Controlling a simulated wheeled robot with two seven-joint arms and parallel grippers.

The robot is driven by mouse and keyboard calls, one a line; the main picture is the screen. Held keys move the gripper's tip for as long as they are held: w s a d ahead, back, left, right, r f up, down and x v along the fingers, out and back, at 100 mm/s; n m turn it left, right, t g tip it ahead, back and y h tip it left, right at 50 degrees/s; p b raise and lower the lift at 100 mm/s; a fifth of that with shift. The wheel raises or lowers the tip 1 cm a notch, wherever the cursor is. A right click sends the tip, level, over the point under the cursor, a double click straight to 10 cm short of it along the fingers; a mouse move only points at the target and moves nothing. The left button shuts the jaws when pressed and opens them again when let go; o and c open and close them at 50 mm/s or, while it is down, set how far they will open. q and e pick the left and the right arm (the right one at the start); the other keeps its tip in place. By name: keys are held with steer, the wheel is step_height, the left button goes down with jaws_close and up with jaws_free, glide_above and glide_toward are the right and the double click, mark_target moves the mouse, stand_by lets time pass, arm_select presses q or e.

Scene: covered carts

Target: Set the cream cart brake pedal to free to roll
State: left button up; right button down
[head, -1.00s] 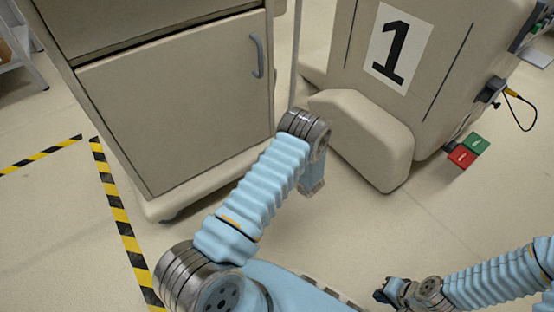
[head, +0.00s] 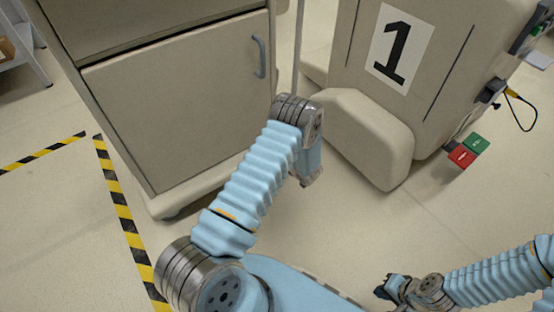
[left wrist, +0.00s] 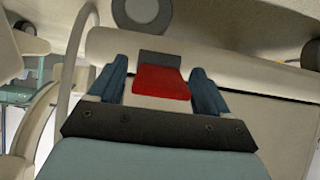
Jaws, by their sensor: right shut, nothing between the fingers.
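A cream cart (head: 185,105) with a door and grey handle stands at the left of the head view. In the left wrist view a red pedal (left wrist: 160,82) with a dark grey part behind it shows between my left fingers. My left gripper (left wrist: 159,66) is open, with one blue finger on each side of the pedal; I cannot tell whether they touch it. In the head view my left arm hides that gripper. My right gripper (head: 384,288) is shut and empty, low over the floor at the bottom right.
A cream machine marked 1 (head: 402,45) stands at the right, with a red pedal (head: 461,156) and a green pedal (head: 476,143) at its side. Yellow-black floor tape (head: 123,215) runs at the left. The floor at centre right is clear. A round wheel (left wrist: 146,12) shows in the left wrist view.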

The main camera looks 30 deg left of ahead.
arm_select(q)
steer(key=p+v, duration=0.2)
steer(key=v, duration=1.1)
steer(key=shift+d+r, duration=0.25)
steer(key=shift+s, duration=0.1)
steer(key=s+d+r+m+g+h+p, duration=0.1)
steer(key=s+d+m+h+p, duration=0.2)
steer(key=s, duration=0.7)
steer(key=s+d+r+m+g+h+p, duration=0.1)
steer(key=s+d+m+g+h+p, duration=0.1)
steer(key=s+d+m+h, duration=0.6)
steer(key=s+d+h+p, duration=0.1)
steer(key=s+d+h, duration=0.2)
steer(key=d, duration=0.1)
steer(key=shift+d+r+p, duration=0.15)
steer(key=shift+r+p, duration=0.15)
steer(key=shift+r, duration=0.1)
